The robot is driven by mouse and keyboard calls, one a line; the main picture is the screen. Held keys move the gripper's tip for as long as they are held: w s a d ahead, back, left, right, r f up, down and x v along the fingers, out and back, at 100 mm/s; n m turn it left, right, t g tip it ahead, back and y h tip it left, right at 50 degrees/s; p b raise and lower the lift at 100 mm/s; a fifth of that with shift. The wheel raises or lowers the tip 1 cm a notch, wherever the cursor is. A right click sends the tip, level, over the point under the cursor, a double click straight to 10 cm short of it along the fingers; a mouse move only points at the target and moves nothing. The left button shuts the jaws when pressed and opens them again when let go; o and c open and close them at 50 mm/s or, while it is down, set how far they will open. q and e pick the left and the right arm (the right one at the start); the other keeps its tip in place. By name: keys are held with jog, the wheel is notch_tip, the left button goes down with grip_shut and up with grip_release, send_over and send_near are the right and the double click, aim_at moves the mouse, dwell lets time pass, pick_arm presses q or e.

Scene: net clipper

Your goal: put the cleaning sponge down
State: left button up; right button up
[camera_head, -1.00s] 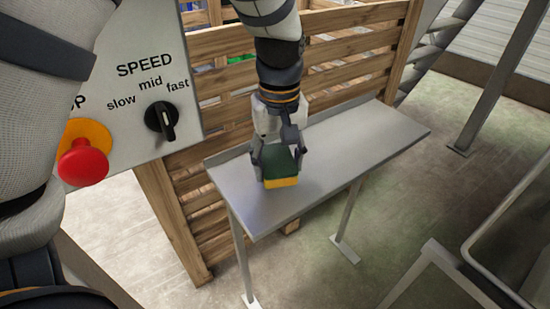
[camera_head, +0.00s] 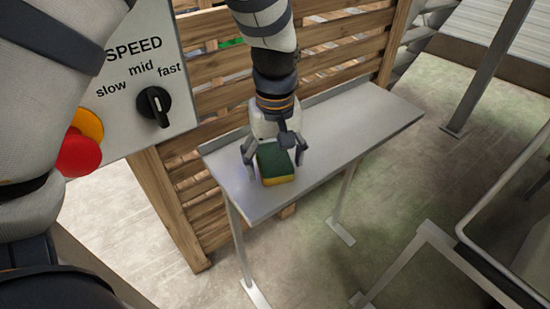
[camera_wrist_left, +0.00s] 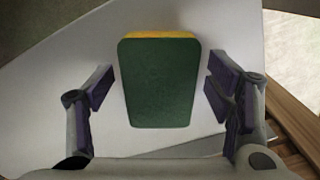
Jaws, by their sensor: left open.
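The cleaning sponge (camera_head: 275,165), dark green on top with a yellow layer below, lies on the grey metal table (camera_head: 350,130) near its left end. My left gripper (camera_head: 274,164) is above and around it, with its fingers spread on either side. In the left wrist view the sponge (camera_wrist_left: 160,80) lies between the two fingers (camera_wrist_left: 160,95), with a gap visible on both sides. The sponge's underside is hidden. My right gripper is not in view.
A control panel with a speed knob (camera_head: 154,104) and a red button (camera_head: 78,153) stands at the left. A wooden slatted crate (camera_head: 325,50) is behind the table. The right part of the tabletop is bare. Metal frames stand at the right.

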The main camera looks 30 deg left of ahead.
aim_at(275, 162)
pick_arm(q)
notch_tip(275, 162, up, 12)
jog(key=shift+r, duration=0.15)
dwell(0.5)
